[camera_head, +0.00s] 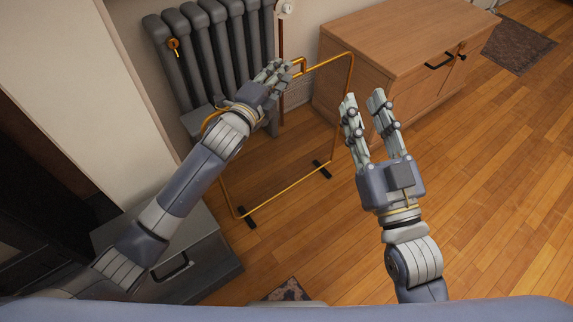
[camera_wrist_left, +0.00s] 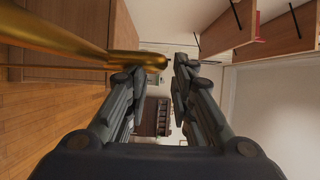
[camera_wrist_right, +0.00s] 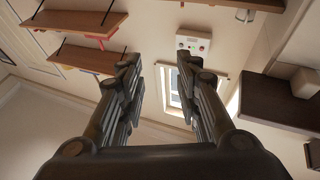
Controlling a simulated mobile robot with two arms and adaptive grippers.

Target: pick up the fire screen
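The fire screen (camera_head: 292,186) is a thin brass-coloured frame with a small handle on its top edge and black feet, standing on the floor before the radiator. My left gripper (camera_head: 275,70) is at its top edge, just left of the handle, and covers part of that edge. In the left wrist view a brass bar of the screen (camera_wrist_left: 75,45) runs from the left to close by the fingertips (camera_wrist_left: 154,75), which are apart. I cannot tell if they touch it. My right gripper (camera_head: 362,97) is open and empty, to the right of the screen; its fingers also show apart in the right wrist view (camera_wrist_right: 155,70).
A grey radiator (camera_head: 200,50) stands behind the screen. A wooden cabinet (camera_head: 400,45) is at the back right and a grey drawer unit (camera_head: 195,255) at the lower left. Bare wooden floor (camera_head: 490,180) lies to the right. A patterned mat (camera_head: 518,45) lies at the far right.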

